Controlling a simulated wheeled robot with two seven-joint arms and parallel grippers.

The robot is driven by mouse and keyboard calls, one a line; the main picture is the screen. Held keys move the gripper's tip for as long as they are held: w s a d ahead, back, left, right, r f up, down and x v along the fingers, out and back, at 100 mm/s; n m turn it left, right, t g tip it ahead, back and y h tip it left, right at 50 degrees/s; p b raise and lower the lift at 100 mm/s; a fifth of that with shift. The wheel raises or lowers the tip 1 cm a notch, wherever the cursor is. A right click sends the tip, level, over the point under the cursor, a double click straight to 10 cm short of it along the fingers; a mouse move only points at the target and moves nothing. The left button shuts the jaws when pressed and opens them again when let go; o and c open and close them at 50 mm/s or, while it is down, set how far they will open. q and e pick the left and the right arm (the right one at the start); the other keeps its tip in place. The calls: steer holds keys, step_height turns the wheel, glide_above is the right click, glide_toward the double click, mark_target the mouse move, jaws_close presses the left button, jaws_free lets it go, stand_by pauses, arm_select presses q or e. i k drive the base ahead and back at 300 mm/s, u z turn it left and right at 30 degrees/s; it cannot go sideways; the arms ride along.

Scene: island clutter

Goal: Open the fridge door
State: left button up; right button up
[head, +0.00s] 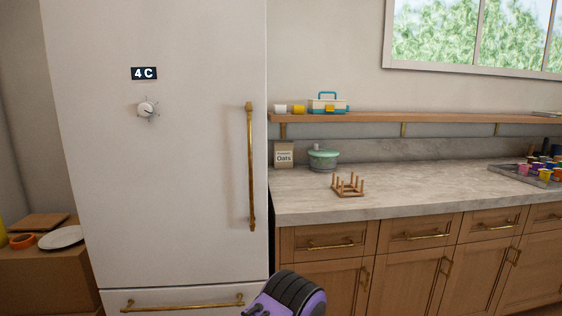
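The white fridge (185,200) stands at the left of the head view, and its tall upper door is closed. A long vertical brass handle (251,170) runs along the door's right side. A dial (146,109) and a small "4 C" display (144,73) are on the door front. Below is a closed lower drawer with a horizontal brass handle (182,306), partly cut off by the bottom edge. Neither of my grippers can be made out in this view, and nothing touches the door handle.
A purple and black rounded part (290,295) shows at the bottom edge, before the fridge's lower right corner. A stone counter (430,185) over wooden cabinets adjoins the fridge's right. A brown box (45,280) bearing several items stands left. The space before the upper door looks clear.

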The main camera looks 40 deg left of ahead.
mark_target(177, 194)
steer(key=i, duration=1.15)
steer(key=u, duration=0.25)
